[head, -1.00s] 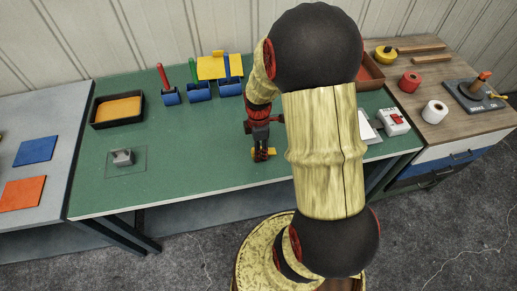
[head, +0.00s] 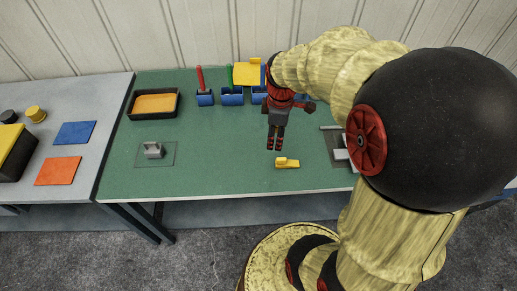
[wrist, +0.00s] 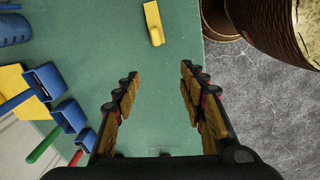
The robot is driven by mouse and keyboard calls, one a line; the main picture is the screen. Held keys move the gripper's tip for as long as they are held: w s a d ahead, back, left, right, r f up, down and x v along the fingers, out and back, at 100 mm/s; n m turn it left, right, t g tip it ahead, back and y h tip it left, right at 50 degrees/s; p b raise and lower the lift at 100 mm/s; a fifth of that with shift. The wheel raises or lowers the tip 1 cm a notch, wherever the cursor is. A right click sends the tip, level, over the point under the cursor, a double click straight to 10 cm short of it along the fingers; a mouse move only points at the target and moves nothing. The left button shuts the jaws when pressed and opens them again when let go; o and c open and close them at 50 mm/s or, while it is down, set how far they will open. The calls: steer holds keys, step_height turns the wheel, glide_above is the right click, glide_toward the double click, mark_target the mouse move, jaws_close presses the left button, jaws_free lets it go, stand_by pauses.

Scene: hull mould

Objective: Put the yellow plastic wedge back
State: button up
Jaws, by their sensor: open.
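The yellow plastic wedge (head: 286,163) lies on the green table near its front edge. It also shows in the wrist view (wrist: 153,22), at the top, beyond my fingertips. My gripper (head: 275,148) is open and empty, just behind and left of the wedge in the head view. In the wrist view my two fingers (wrist: 158,78) stand apart with bare green table between them. A yellow plate (head: 246,74) with a small raised block stands at the back of the table.
Blue holders (head: 205,98) with red and green handles stand by the yellow plate. A black tray (head: 130,112) with an orange filling is at the back left. A grey block (head: 152,149) sits on a clear sheet at the front left. The table's middle is free.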

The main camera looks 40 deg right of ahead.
steer(key=s+a+r+m+t, duration=0.2)
steer(key=s+a+r+m, duration=0.2)
steer(key=a+r, duration=0.3)
steer(key=s+a+r+m+t, duration=0.2)
steer(key=s+a+r+m, duration=0.3)
steer(key=a+r, duration=0.2)
steer(key=a, duration=0.2)
steer(key=shift+s+a+r+m+t, duration=0.15)
steer(key=shift+a+r+m+t, duration=0.15)
steer(key=shift+a+t, duration=0.1)
